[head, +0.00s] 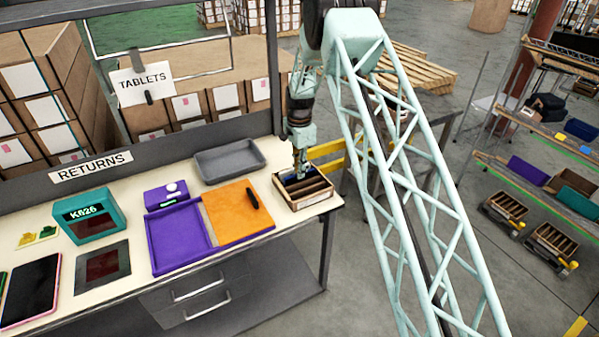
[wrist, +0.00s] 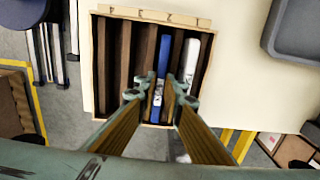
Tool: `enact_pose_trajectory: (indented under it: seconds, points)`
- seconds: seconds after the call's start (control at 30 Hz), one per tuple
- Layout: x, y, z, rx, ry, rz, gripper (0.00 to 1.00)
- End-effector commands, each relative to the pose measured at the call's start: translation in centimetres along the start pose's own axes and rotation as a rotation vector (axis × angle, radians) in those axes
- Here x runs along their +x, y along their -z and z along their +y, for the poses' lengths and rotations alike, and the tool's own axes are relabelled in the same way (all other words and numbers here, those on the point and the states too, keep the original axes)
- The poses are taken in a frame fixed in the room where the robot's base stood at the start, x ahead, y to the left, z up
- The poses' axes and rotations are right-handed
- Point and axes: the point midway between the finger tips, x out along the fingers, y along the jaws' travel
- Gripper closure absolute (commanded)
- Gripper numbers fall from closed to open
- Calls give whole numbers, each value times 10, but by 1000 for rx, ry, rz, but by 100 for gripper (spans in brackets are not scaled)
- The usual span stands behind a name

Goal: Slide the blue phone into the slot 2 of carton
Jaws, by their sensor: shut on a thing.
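The carton (head: 313,202) is a light wooden box on the right end of the table. In the wrist view the carton (wrist: 98,62) shows from above, with dark brown dividers making several long slots. My gripper (head: 300,176) is over the carton, its fingers pointing down. In the wrist view my gripper (wrist: 161,97) is shut on the blue phone (wrist: 163,56), seen edge-on as a narrow strip lying along the slots. The phone is at or inside a slot right of the middle; its depth is hidden.
A white thing (wrist: 189,60) stands in a slot right of the phone. On the table are a grey tray (head: 230,161), a purple tray (head: 180,238), an orange pad (head: 236,213) and a teal K626 device (head: 90,216). The table's right edge is close to the carton.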

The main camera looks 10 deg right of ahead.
Motion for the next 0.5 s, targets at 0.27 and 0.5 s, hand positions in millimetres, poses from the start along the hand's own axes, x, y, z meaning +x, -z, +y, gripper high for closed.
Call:
enact_pose_trajectory:
  seconds: [0.27, 0.5]
  points:
    - [0, 0, 0, 0, 0, 0, 100]
    - [0, 0, 0, 0, 0, 0, 85]
